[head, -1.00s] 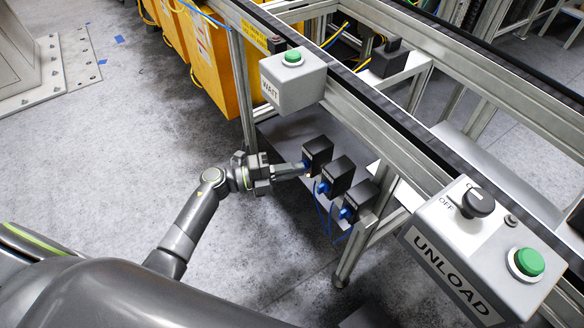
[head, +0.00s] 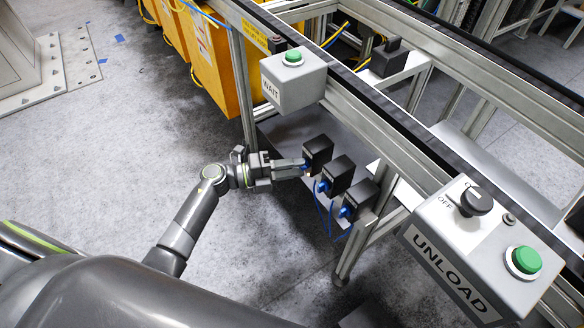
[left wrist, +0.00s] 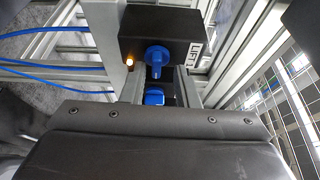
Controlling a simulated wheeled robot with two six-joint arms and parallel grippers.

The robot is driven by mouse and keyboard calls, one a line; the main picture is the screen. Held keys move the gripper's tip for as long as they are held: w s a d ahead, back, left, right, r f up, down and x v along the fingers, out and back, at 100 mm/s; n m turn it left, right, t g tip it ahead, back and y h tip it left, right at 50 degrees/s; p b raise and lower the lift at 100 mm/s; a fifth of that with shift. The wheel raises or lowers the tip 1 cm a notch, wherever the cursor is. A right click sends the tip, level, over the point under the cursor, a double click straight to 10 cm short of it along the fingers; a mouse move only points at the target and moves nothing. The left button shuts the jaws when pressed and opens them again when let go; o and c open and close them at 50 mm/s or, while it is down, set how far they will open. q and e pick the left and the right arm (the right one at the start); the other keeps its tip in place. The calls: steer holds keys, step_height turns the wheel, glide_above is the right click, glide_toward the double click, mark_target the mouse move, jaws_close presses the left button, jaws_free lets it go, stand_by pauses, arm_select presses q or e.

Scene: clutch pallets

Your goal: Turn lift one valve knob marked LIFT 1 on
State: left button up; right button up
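A black valve box (head: 318,151) is the farthest of three on the frame's lower side in the head view. My left gripper (head: 303,165) is at this box in the head view. Its fingers (left wrist: 159,84) stand apart on either side of the knob's line in the wrist view, with gaps visible. Contact cannot be told. My right gripper is not in view.
Two more black boxes (head: 338,174) (head: 361,198) with blue knobs and hoses sit close by toward the front. A WAIT button box (head: 293,82) hangs above, and an UNLOAD box (head: 478,240) is at right. The floor at left is clear.

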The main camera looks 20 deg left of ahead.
arm_select(q)
steer(key=shift+w+d+f, duration=0.15)
steer(key=shift+f, duration=0.05)
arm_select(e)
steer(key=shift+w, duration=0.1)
